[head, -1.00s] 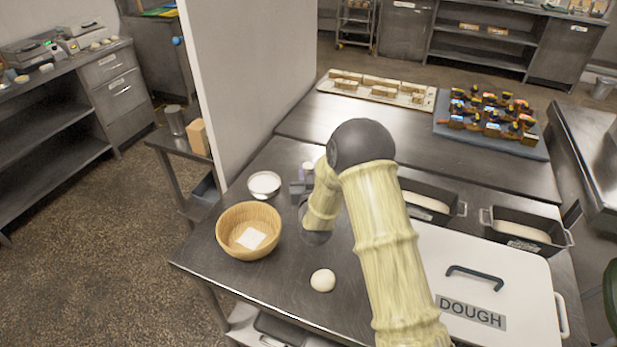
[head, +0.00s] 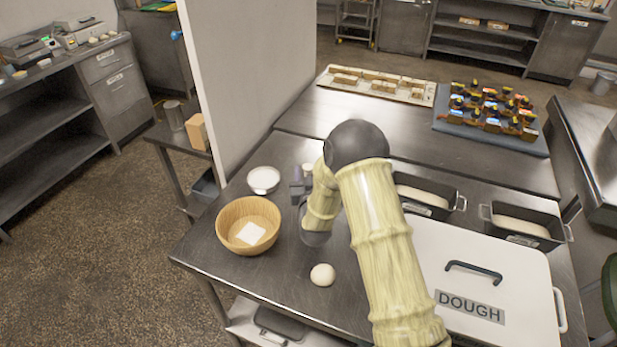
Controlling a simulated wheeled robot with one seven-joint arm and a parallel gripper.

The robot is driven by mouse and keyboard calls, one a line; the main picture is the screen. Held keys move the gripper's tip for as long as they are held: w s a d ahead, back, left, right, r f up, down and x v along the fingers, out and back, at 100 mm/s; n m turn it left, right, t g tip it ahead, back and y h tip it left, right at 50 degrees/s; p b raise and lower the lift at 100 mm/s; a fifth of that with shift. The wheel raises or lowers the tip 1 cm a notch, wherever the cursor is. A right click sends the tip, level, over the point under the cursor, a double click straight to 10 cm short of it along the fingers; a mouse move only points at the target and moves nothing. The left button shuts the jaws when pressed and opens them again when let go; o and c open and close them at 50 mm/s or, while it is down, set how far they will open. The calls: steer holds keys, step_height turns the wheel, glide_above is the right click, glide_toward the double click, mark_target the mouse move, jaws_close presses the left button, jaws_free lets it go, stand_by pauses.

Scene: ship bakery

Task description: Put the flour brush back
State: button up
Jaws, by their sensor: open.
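My gripper (head: 298,190) is small and partly hidden behind my wrist, above the table between the white bowl and my arm. It is open. I cannot make out a flour brush for certain. A small pale round thing (head: 308,169) shows just beyond the gripper; whether it belongs to the brush or its holder I cannot tell. A white bowl with white contents (head: 264,180), perhaps flour, stands left of the gripper. My arm hides part of the table behind it.
A wooden bowl (head: 230,237) with a white card inside stands at the table's left edge. A dough ball (head: 322,274) lies in front. A white DOUGH box (head: 520,270) and dark loaf tins (head: 527,227) fill the right. A partition wall (head: 245,80) rises behind the bowls.

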steer(key=shift+r, duration=0.15)
steer(key=shift+s, duration=0.25)
steer(key=s+d+b, duration=0.1)
steer(key=s+b, duration=0.1)
steer(key=s, duration=0.9)
steer(key=shift+s+b, duration=0.25)
steer(key=shift+b, duration=0.05)
steer(key=s+d+r+g, duration=0.1)
steer(key=s+d+g, duration=0.6)
steer(key=s, duration=0.3)
steer(key=s+d+r+m+g+h, duration=0.1)
steer(key=s+d+r+g, duration=0.1)
steer(key=s+d+g, duration=0.5)
steer(key=s+g, duration=0.1)
steer(key=s, duration=0.2)
steer(key=shift+s+d+r+h, duration=0.15)
steer(key=shift+s+r+h, duration=0.05)
steer(key=shift+s+h, duration=0.1)
